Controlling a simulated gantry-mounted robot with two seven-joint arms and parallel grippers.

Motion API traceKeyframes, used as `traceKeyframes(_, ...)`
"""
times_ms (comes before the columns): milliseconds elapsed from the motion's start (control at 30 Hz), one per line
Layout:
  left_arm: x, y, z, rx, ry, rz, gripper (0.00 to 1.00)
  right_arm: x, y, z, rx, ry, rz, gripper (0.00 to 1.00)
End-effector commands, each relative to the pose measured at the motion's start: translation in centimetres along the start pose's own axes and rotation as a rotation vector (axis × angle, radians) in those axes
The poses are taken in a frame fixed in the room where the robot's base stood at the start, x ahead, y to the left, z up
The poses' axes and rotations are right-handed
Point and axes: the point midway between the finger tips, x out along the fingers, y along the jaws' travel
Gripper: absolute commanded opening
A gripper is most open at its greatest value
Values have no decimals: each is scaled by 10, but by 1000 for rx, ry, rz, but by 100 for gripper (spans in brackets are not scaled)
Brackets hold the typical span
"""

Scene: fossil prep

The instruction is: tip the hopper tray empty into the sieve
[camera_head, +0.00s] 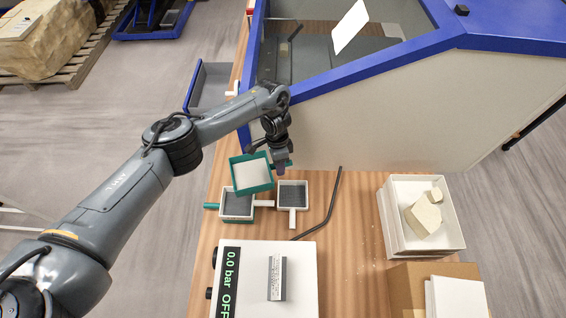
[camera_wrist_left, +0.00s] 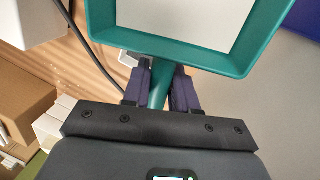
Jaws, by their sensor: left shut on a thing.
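My left gripper (camera_head: 282,164) is shut on the handle of a green square tray (camera_head: 234,175) with a pale inside. The wrist view shows the fingers (camera_wrist_left: 160,88) on both sides of the green handle, with the tray's rim (camera_wrist_left: 172,57) beyond. I cannot tell which is the task's sieve, or whether the tray holds material. My right gripper is out of view.
A white box (camera_head: 322,275) with a pressure display stands in front. A white bin (camera_head: 393,225) with pale stones is at right, above a cardboard box (camera_head: 405,290). A dark hose (camera_head: 331,205) crosses the wooden bench. A blue-framed cabinet (camera_head: 380,60) stands behind.

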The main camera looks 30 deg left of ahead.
Motion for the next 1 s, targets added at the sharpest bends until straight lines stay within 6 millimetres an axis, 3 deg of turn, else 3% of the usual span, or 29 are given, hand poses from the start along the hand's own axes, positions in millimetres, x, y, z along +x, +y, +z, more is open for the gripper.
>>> traceKeyframes(200,13,1,8,22,-3,0,0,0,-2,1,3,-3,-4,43)
traceKeyframes(1000,16,0,13,37,67,-30,0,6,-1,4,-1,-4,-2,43)
